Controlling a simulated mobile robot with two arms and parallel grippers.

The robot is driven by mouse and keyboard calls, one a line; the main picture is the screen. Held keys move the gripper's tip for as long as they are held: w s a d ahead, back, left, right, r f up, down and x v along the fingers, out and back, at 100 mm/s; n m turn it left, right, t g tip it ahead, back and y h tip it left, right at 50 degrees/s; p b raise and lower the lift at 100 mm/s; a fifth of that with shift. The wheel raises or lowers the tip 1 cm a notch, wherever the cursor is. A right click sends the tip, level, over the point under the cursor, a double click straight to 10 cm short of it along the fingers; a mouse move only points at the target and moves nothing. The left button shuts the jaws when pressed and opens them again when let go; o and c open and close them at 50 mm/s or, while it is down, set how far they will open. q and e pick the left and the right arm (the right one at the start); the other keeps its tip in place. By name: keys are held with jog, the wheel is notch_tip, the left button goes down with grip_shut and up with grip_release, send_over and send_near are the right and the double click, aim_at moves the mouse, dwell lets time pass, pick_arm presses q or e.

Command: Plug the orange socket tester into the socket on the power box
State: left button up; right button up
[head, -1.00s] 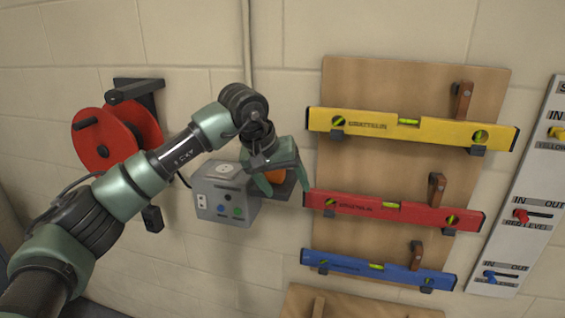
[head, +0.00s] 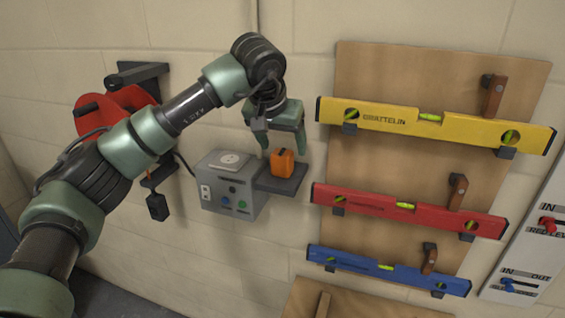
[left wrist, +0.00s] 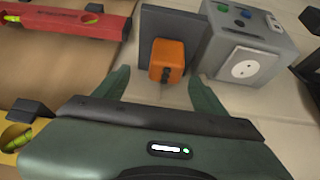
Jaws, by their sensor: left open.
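The orange socket tester (head: 283,163) sits on a small dark shelf (head: 283,184) at the right side of the grey power box (head: 229,184). In the left wrist view the tester (left wrist: 167,60) shows dark pins on its near side. The power box's top carries a round white socket (head: 232,159), also seen in the left wrist view (left wrist: 245,68). My left gripper (head: 284,151) is open and empty, just above the tester; in the left wrist view its fingers (left wrist: 160,88) stand apart on either side, short of it. My right gripper is not in view.
A red cable reel (head: 115,112) hangs on a wall bracket to the left, with a black plug (head: 157,207) below it. Yellow (head: 435,125), red (head: 405,211) and blue (head: 388,270) spirit levels hang on a wooden board to the right.

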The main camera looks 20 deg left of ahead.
aim_at(282, 152)
pick_arm(q)
jog(key=shift+p+x, duration=0.3)
jog(key=shift+x, duration=0.7)
jog(key=shift+w+f, duration=0.2)
jog(key=shift+f, duration=0.1)
jog(key=shift+w+a+f+p, duration=0.15)
jog(key=shift+p, duration=0.25)
jog(key=x, duration=0.1)
jog(key=p+x, duration=0.2)
jog(key=shift+w+a+f, duration=0.25)
jog(key=shift+a+f, duration=0.05)
jog(key=shift+w+f, duration=0.25)
jog(key=shift+f, duration=0.2)
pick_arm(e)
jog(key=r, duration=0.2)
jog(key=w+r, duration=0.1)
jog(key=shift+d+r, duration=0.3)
pick_arm(q)
jog(key=shift+s, duration=0.1)
jog(key=c, duration=1.3)
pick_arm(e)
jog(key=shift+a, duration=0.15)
